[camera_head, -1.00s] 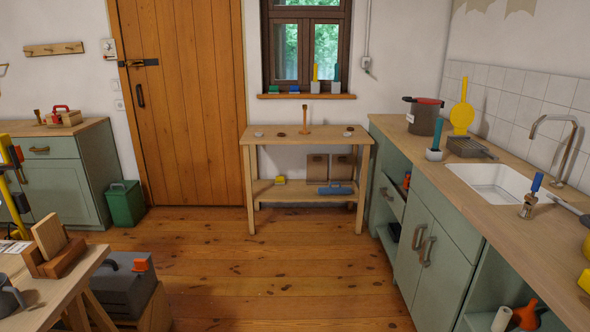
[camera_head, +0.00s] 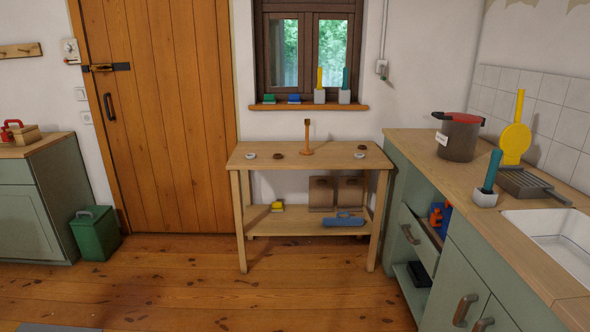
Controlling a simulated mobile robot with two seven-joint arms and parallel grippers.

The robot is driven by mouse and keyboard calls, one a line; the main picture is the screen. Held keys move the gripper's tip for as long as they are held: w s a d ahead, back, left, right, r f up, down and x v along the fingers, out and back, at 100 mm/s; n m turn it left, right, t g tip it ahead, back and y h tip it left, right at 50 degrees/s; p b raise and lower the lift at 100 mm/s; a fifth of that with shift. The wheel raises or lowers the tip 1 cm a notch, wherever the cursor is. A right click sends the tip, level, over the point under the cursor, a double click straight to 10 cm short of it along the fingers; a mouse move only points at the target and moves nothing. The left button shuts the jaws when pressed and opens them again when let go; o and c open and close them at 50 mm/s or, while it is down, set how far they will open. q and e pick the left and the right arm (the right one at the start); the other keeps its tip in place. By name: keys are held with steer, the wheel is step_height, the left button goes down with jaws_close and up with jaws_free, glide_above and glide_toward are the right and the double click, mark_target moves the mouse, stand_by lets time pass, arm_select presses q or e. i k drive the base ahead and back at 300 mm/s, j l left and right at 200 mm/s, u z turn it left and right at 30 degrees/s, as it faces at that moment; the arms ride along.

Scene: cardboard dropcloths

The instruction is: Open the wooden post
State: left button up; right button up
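A small upright wooden post (camera_head: 307,138) on a round base stands on top of the wooden workbench (camera_head: 340,157) below the window. It has a darker top. Small round discs lie beside it on the bench top: a pale one (camera_head: 250,156) and a dark one (camera_head: 278,156) to its left, and a dark one (camera_head: 361,147) and a pale one (camera_head: 359,155) to its right. Neither of my grippers is in view.
A wooden door (camera_head: 160,130), a green bin (camera_head: 95,233) and a cabinet (camera_head: 30,220) are on the left. The floor (camera_head: 290,290) before the bench is clear.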

mark_target(305, 152)
steer(key=i, duration=1.4)
